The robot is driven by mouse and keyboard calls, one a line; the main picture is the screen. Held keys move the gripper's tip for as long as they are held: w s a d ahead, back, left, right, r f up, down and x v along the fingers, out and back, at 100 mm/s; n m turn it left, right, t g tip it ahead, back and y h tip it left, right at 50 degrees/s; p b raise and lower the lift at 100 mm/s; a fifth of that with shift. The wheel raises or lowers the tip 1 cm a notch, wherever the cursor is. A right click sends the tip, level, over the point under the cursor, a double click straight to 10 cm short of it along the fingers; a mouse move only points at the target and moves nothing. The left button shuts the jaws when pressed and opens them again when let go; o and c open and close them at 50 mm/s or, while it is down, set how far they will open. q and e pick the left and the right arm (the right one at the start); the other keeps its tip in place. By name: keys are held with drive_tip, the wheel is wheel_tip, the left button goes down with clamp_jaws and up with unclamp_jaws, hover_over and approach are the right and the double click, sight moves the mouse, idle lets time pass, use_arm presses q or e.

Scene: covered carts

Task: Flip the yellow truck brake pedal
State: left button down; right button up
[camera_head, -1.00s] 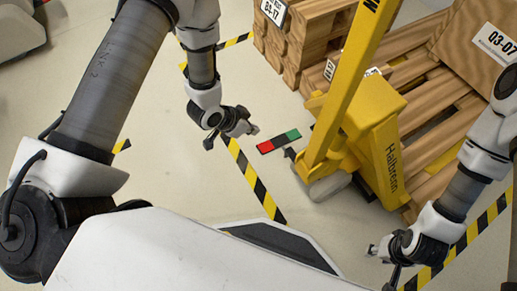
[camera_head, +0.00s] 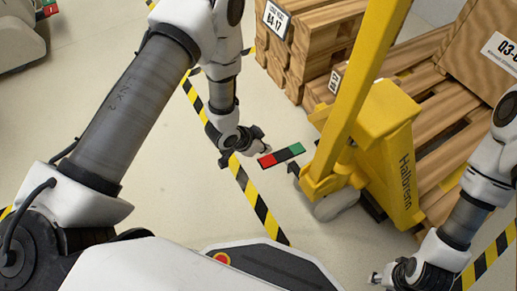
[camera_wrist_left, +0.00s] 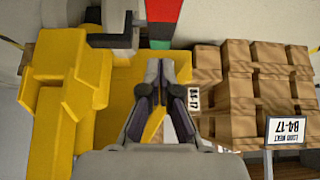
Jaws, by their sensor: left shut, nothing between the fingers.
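The yellow truck (camera_head: 385,125) stands right of centre, with its yellow handle rising toward the top. Its brake pedal (camera_head: 281,155) is a flat bar, red at the left end, black in the middle and green at the right end, low beside the truck's wheel. My left gripper (camera_head: 265,147) is shut and empty, close to the pedal's red end; contact cannot be told. In the left wrist view the pedal (camera_wrist_left: 162,18) shows just beyond the closed fingertips (camera_wrist_left: 160,66). My right gripper (camera_head: 376,278) is at the lower right, away from the pedal, its fingers too small to judge.
Wooden crates (camera_head: 305,45) labelled B4-17 stand behind the pedal. A pallet (camera_head: 440,110) carrying a cardboard box (camera_head: 485,45) sits on the truck. Black-yellow floor tape (camera_head: 255,198) runs past the left gripper.

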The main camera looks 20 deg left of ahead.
sight(264, 163)
use_arm(q)
drive_tip(key=b+x, duration=0.1)
drive_tip(key=x, duration=0.3)
drive_tip(key=shift+f+b, duration=0.3)
drive_tip(key=shift+b, duration=0.1)
drive_tip(key=f, duration=0.1)
drive_tip(key=f+b, duration=0.2)
drive_tip(key=shift+s+a+f, duration=0.1)
drive_tip(key=shift+s+a, duration=0.1)
drive_tip(key=shift+s, duration=0.1)
drive_tip(key=shift+s+a+f+t+h, duration=0.25)
drive_tip(key=shift+f+t+h, duration=0.15)
drive_tip(key=shift+f+t, duration=0.15)
drive_tip(key=shift+s+a+f+t+h, duration=0.1)
drive_tip(key=shift+s+f+t+h, duration=0.15)
drive_tip(key=shift+f+t+h, duration=0.25)
drive_tip(key=shift+f, duration=0.35)
drive_tip(key=shift+s, duration=0.1)
drive_tip(key=shift+r+p, duration=0.1)
drive_tip(key=shift+p, duration=0.2)
